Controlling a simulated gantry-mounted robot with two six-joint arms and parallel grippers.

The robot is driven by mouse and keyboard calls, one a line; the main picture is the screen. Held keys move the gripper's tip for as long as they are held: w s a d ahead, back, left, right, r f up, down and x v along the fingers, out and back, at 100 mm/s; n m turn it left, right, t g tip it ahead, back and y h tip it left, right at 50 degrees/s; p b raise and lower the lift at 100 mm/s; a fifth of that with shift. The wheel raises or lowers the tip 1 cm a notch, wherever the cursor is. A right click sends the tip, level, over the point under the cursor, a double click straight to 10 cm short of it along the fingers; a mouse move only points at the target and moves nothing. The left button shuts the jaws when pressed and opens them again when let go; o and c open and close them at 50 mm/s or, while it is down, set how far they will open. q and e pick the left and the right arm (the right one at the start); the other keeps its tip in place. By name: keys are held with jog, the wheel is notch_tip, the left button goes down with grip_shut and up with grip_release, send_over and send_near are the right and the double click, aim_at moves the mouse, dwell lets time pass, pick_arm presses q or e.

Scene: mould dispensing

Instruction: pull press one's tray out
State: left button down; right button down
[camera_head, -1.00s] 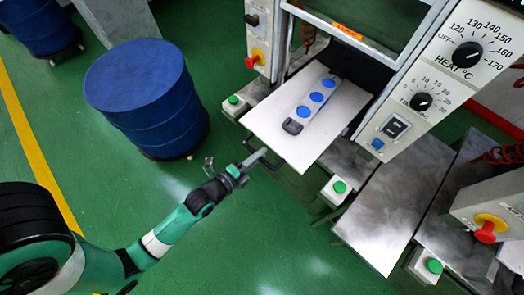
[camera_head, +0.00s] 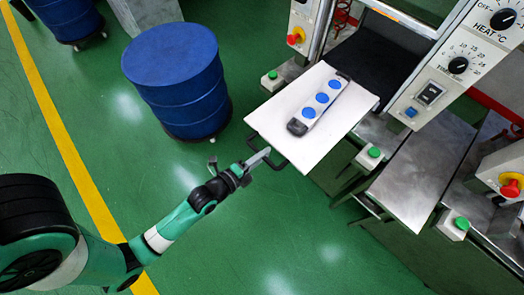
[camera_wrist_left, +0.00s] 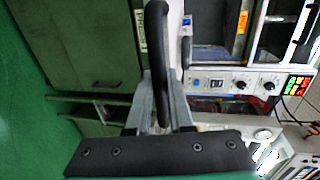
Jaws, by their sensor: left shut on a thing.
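The press's white tray (camera_head: 342,128) sticks out of the press opening over the floor. A grey mould (camera_head: 335,84) with three blue round fillings lies on it. A black handle (camera_head: 281,160) is on the tray's near edge. My left gripper (camera_head: 264,158) is shut on this handle. In the left wrist view the handle (camera_wrist_left: 158,42) stands between the fingers of my left gripper (camera_wrist_left: 160,95), with a pale strip of tray beside it. My right gripper is in neither view.
A blue drum (camera_head: 178,80) stands on the green floor left of the tray. A heater panel (camera_head: 458,65) with dials is right of the opening. A second, bare metal plate (camera_head: 425,175) lies farther right. Green buttons flank the tray. The floor before it is clear.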

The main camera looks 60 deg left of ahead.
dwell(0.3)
pick_arm(q)
jog(key=c, duration=0.8)
grip_release()
jog(key=b+v, duration=0.1)
jog(key=v, duration=1)
jog(key=shift+s+r, duration=0.1)
jog(key=shift+s, duration=0.15)
